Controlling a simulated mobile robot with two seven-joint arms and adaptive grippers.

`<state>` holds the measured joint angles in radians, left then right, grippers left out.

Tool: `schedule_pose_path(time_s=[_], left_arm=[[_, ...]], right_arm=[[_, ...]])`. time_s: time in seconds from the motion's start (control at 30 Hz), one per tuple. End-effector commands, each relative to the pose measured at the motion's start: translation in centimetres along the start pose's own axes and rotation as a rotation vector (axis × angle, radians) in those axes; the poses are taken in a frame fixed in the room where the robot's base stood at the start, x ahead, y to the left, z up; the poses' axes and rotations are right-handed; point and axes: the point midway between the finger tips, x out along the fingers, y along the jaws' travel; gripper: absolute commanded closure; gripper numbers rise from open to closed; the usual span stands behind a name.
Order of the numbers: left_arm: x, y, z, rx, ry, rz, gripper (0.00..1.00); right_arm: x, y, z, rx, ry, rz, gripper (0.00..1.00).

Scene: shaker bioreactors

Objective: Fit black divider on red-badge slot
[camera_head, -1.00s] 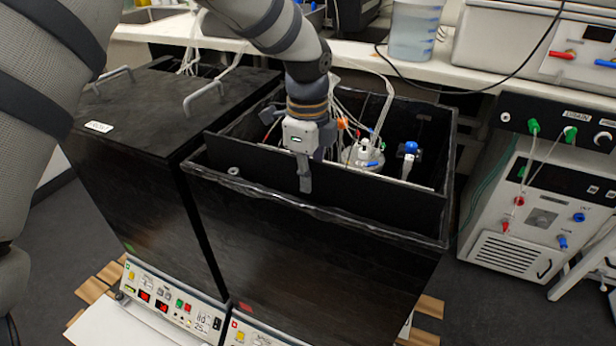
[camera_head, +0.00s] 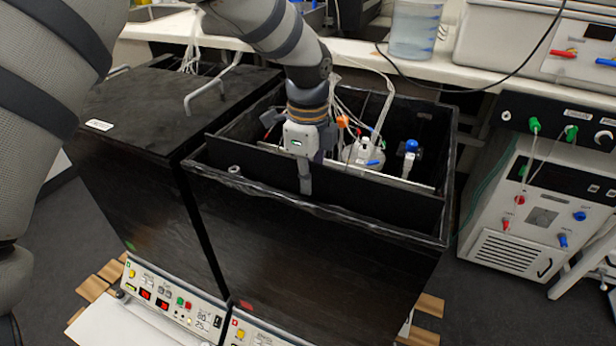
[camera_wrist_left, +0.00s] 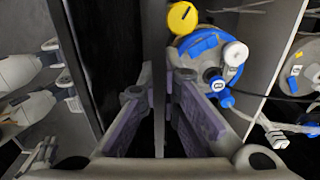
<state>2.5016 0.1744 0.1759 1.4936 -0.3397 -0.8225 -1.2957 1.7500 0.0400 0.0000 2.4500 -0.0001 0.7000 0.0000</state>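The black divider (camera_head: 400,200) is a long flat panel standing upright inside the open-topped black box on the right (camera_head: 300,260), close to its front wall. Its left end rises higher above the rim than its right end. The red badge (camera_head: 246,305) is on the lower front of this box. My left gripper (camera_head: 304,180) points down, its fingers on either side of the divider's top edge. In the left wrist view, the edge of the divider (camera_wrist_left: 160,50) runs between both fingers, which close on it. The divider's lower edge and the slot are hidden. My right gripper is not in view.
Behind the divider stand a vessel with tubes (camera_head: 366,152) and a blue-capped part (camera_head: 411,147). A closed black box (camera_head: 150,110) with handles and a green badge (camera_head: 129,246) stands at left. An instrument cabinet (camera_head: 540,200) is at right.

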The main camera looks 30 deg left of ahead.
Motion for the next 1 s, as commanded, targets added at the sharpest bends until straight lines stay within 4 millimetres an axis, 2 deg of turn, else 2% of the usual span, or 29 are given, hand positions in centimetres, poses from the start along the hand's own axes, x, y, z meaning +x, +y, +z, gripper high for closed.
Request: schedule_pose_path(time_s=[0.47,1.0], left_arm=[[0.1,0.0,0.0,0.000,0.000,-0.001,1.00],[1.5,0.0,0.0,-0.001,0.000,0.000,1.00]], right_arm=[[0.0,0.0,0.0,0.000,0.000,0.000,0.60],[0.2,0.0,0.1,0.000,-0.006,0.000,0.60]])
